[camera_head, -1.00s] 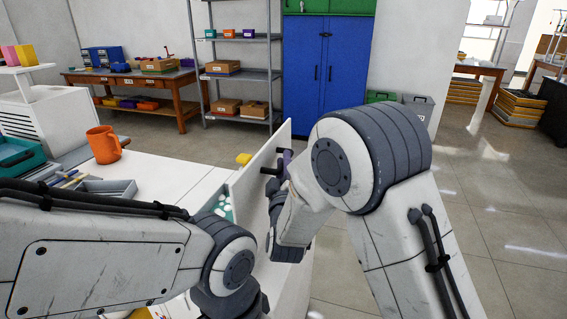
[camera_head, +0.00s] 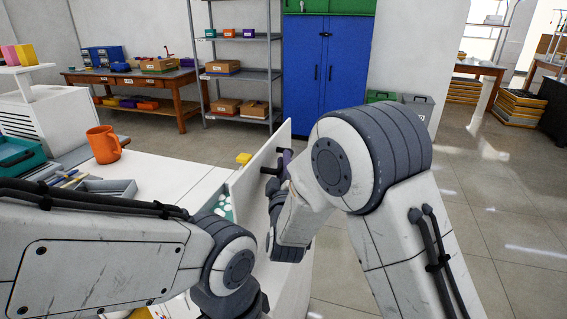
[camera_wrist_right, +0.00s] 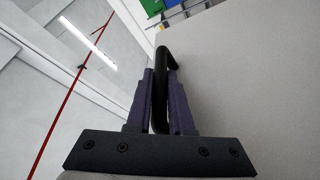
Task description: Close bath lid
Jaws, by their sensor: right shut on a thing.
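The bath lid (camera_head: 256,165) is a pale flat panel standing up, slightly tilted, at the right side of the white bench. It fills the right side of the right wrist view (camera_wrist_right: 260,70). A black bar handle (camera_wrist_right: 163,62) is fixed to its face. My right gripper (camera_head: 281,162) is at the lid's outer face, and its purple fingers are shut on the handle, one on each side, in the right wrist view (camera_wrist_right: 162,85). The bath with white round shapes on teal (camera_head: 223,208) shows partly behind the lid. My left arm crosses the lower left; its gripper is outside the picture.
An orange mug (camera_head: 104,145), a grey tray (camera_head: 106,188) and a teal bin (camera_head: 20,155) stand on the bench at left. A yellow object (camera_head: 243,158) shows behind the lid. Open floor lies to the right.

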